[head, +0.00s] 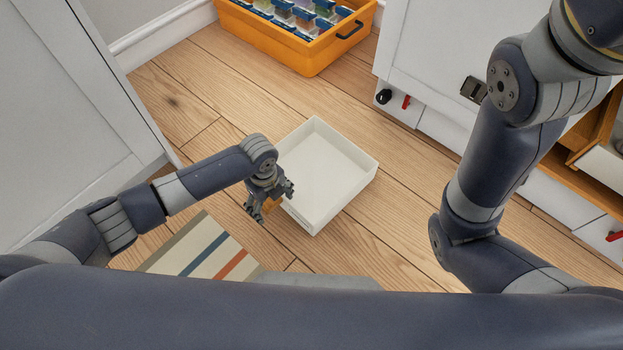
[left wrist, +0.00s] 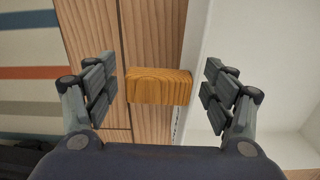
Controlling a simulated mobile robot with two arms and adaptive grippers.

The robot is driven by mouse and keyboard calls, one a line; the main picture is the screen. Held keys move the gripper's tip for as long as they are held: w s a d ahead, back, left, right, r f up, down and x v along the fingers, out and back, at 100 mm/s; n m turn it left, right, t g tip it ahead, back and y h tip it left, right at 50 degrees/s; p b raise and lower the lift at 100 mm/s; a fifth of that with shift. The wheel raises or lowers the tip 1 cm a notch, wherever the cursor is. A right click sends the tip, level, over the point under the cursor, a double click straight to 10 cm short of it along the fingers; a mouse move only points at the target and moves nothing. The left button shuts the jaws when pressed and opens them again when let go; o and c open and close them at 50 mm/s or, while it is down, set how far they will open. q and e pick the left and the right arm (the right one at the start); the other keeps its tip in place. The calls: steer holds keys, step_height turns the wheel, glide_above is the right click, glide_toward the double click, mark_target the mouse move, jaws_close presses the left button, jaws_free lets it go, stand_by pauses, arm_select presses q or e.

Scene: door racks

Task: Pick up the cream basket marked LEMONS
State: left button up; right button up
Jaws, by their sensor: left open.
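An empty cream, open-topped basket (head: 328,175) stands on the wooden floor in the middle of the head view. No LEMONS lettering can be read on it. A wooden block-like handle (left wrist: 158,87) sticks out from its side in the left wrist view, where part of the basket (left wrist: 245,45) fills the right. My left gripper (head: 270,204) is at the basket's left side, by the handle. It is open, with its fingers on either side of the handle and gaps showing at both sides. My right arm shows at the right, but its gripper is out of view.
An orange crate (head: 270,42) with several packets stands at the back. A striped mat (head: 205,250) lies at the lower left. A white cabinet (head: 80,110) stands at left, and white door units (head: 430,60) at right. Bare floor surrounds the basket.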

arm_select(q)
steer(key=shift+f, duration=0.1)
steer(key=c, duration=1.5)
steer(key=shift+o, duration=0.2)
